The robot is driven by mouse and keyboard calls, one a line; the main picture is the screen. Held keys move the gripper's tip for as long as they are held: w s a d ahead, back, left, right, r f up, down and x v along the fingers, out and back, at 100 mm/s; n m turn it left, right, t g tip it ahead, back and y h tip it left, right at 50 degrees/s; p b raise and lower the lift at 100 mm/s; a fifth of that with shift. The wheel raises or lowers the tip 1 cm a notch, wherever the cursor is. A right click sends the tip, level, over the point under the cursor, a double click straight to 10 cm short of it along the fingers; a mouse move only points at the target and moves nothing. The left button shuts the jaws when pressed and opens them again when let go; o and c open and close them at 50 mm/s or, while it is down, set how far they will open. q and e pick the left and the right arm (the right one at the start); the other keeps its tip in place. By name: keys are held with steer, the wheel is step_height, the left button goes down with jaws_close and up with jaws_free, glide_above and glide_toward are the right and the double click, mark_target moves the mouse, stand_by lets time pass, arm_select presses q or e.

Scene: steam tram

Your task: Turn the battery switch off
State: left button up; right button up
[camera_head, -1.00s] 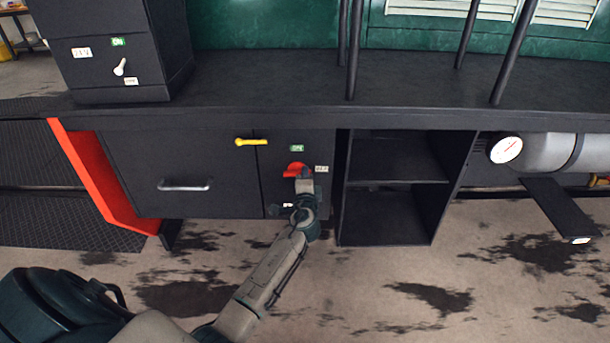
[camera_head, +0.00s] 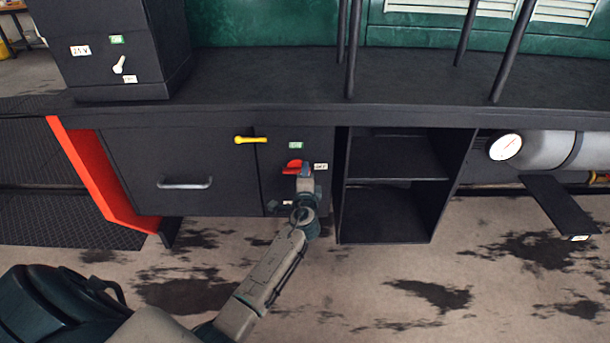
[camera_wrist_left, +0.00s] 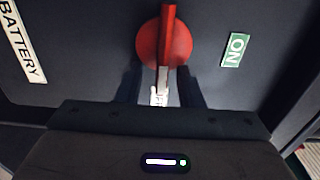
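The battery switch is a round red knob with a bar handle (camera_head: 292,166), on the black cabinet front under the bench. In the left wrist view the red knob (camera_wrist_left: 150,45) is near the top centre. Its bar runs up and down there, with a pale end pointing down at a white label (camera_wrist_left: 158,97). My right gripper is out of view.
A green ON label (camera_head: 295,145) is above the knob and a white label (camera_head: 320,167) right of it. A yellow handle (camera_head: 251,140) and a drawer handle (camera_head: 185,184) are to the left. Open shelves (camera_head: 395,180) stand right. A second box has a white switch (camera_head: 119,65).

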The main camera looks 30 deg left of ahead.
arm_select(q)
steer(key=v, duration=1)
steer(key=shift+s, duration=0.35)
steer(key=shift+d, duration=0.15)
